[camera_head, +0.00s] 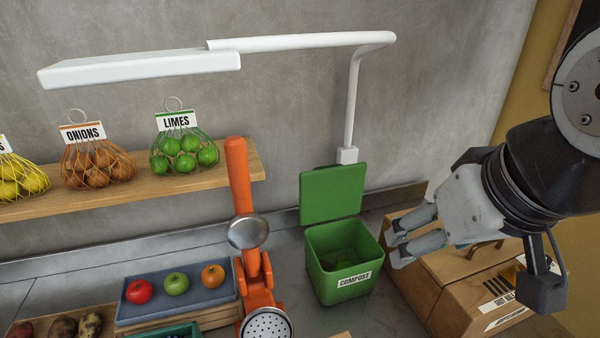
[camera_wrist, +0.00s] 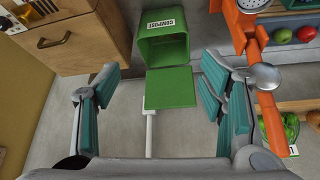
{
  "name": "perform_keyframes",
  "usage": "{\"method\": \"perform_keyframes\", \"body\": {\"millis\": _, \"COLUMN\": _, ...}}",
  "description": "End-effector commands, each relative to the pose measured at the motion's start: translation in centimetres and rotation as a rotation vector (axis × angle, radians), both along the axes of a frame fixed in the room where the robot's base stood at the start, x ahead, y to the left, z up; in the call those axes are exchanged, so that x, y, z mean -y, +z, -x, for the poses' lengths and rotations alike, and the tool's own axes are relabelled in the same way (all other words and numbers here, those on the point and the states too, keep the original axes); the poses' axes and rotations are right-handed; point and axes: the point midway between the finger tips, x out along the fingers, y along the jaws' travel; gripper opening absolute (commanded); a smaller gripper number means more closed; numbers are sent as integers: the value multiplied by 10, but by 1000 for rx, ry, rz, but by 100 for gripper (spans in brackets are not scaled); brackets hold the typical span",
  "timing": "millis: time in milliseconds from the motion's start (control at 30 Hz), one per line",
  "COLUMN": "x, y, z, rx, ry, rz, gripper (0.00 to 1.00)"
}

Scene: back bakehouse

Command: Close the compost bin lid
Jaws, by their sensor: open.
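The green compost bin (camera_head: 343,277) stands on the counter, with a white COMPOST label on its front and dark contents inside. Its green lid (camera_head: 332,194) is open and stands nearly upright at the back of the bin. My gripper (camera_head: 395,243) is just right of the bin in the head view, fingers pointing left, apart from the lid as far as I can tell. In the wrist view the bin (camera_wrist: 163,48) and its lid (camera_wrist: 170,88) lie beyond and between the spread fingers of my gripper (camera_wrist: 158,98). The gripper is open and empty.
A wooden box (camera_head: 455,275) stands right of the bin. An orange press (camera_head: 256,270) with an upright handle stands left. A white lamp (camera_head: 349,110) rises behind the bin. A blue tray (camera_head: 178,306) of fruit and a shelf (camera_head: 150,184) with nets lie further left.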

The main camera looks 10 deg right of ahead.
Motion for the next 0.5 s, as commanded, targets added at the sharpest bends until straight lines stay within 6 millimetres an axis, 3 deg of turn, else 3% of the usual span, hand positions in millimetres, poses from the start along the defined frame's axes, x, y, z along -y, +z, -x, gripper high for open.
{"method": "perform_keyframes", "body": {"millis": 33, "x": 0, "y": 1, "z": -2, "rx": 0, "ry": 1, "rz": 0, "gripper": 48}}
{"method": "perform_keyframes", "body": {"millis": 167, "x": -1, "y": 7, "z": -21, "rx": 0, "ry": 8, "rz": 6, "gripper": 18}}
{"method": "perform_keyframes", "body": {"millis": 233, "x": -3, "y": 14, "z": -44, "rx": 0, "ry": 17, "rz": 11, "gripper": 2}}
{"method": "perform_keyframes", "body": {"millis": 500, "x": -14, "y": 34, "z": -171, "rx": 12, "ry": 77, "rz": 29, "gripper": 0}}
